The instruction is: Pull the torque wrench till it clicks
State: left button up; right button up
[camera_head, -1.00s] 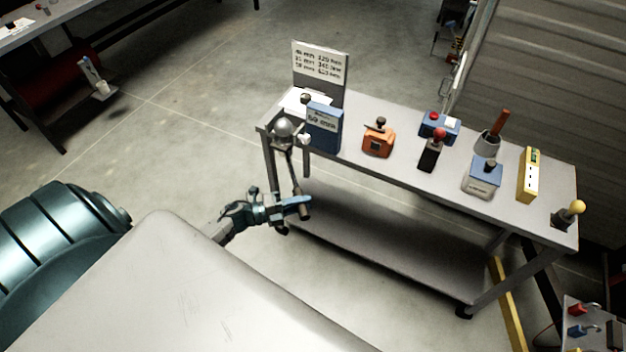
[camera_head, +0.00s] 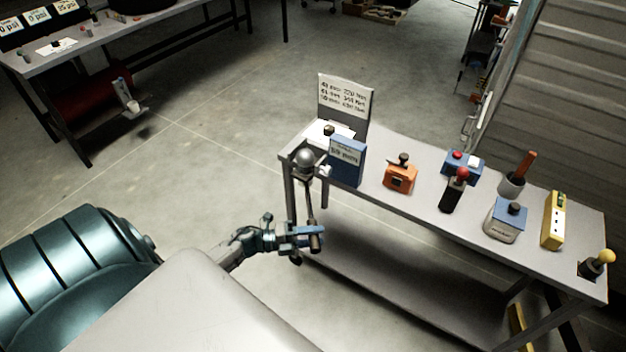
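The torque wrench (camera_head: 309,201) is at the left end of the workbench. Its round grey head (camera_head: 306,163) is near the bench corner, and its thin shaft hangs down past the edge to a thicker brown-grey grip (camera_head: 316,243). My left gripper (camera_head: 308,237) is at this grip, with its blue-tipped fingers on both sides of it; it looks shut on it, though the fingers hide part of the contact. A blue box with a label (camera_head: 346,162) stands just right of the wrench head; its text is too blurred to read. My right gripper is out of view.
The grey workbench (camera_head: 420,215) carries an orange device (camera_head: 400,177), a black stand with a red ball (camera_head: 453,190) and other small devices. A sign board (camera_head: 344,103) stands at its back left. A lower shelf (camera_head: 400,270) lies below. Open floor is to the left.

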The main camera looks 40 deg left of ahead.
pick_arm(q)
jog(key=shift+s+a+f, duration=0.1)
jog(key=shift+s+a, duration=0.15)
jog(key=b+v, duration=0.3)
jog(key=v, duration=0.7)
jog(key=shift+b, duration=0.3)
dwell(0.4)
